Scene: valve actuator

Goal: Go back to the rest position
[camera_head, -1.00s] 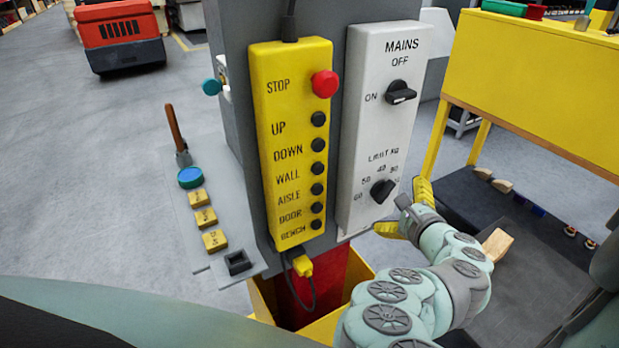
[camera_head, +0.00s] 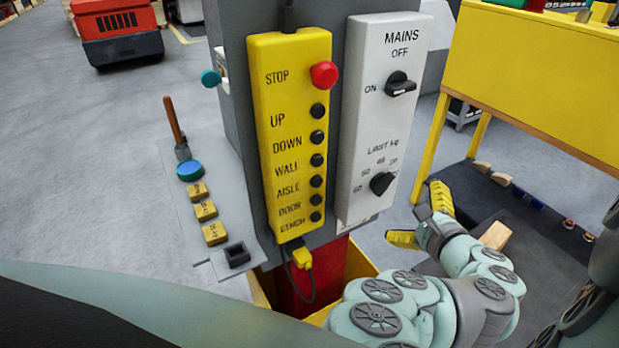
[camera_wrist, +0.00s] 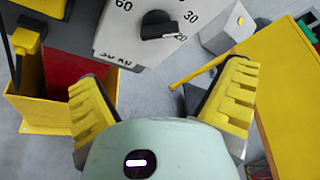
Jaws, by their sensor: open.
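My gripper (camera_head: 421,218) is open and empty, with its two yellow ribbed fingers spread apart. In the head view it is in front of and just right of the lower end of the grey MAINS panel (camera_head: 372,140), apart from it. The wrist view shows the two fingers (camera_wrist: 165,95) with floor between them and the panel's lower edge beyond. The black limit knob (camera_head: 382,183) is above the gripper and also shows in the wrist view (camera_wrist: 158,25). The MAINS switch (camera_head: 400,84) is higher up, with ON and OFF marks.
A yellow button pendant (camera_head: 292,145) hangs left of the panel. A grey side plate (camera_head: 205,225) carries a lever, a blue button and yellow blocks. A yellow bin (camera_head: 362,265) is below.

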